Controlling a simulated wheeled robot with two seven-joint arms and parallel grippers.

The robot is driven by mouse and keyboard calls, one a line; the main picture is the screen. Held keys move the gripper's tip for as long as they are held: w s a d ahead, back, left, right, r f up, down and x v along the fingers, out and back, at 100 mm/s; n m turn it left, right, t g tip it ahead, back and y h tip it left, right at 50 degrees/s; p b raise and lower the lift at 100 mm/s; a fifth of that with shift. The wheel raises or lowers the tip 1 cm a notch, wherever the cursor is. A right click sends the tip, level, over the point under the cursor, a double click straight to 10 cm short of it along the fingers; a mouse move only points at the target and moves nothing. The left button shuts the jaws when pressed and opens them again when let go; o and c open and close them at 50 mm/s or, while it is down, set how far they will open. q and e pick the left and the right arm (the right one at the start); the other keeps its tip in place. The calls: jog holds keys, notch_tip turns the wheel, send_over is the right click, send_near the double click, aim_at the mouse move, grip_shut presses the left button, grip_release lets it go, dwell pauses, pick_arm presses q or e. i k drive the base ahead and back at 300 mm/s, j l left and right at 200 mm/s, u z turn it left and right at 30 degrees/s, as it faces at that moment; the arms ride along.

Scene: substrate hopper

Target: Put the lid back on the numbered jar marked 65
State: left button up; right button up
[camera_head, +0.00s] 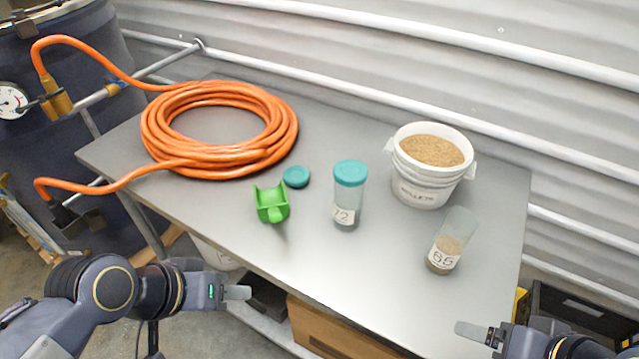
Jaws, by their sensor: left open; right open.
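The jar marked 65 (449,245) stands upright and uncapped at the right of the metal table, with tan material in its lower part. A teal lid (296,177) lies on the table beside the orange hose. A second jar (348,200), its label partly readable as 72, stands mid-table with a teal lid on. My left gripper (240,292) is open and empty, off the table's front edge at lower left. My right gripper (470,331) is open and empty at lower right, nearer the viewer than the jar marked 65.
A coiled orange hose (270,135) fills the table's back left. A white bucket of pellets (421,190) stands at back right. The front of the metal table (330,270) is clear.

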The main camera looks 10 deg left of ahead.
aim_at(458, 226)
jog(key=i+j+z, duration=0.1)
jog(key=j+z, duration=0.3)
jog(key=j, duration=0.25)
jog(key=j+z, duration=0.4)
jog(key=j, duration=0.2)
jog(key=k+j+z, duration=0.15)
jog(key=j+z, duration=0.25)
jog(key=j, duration=0.25)
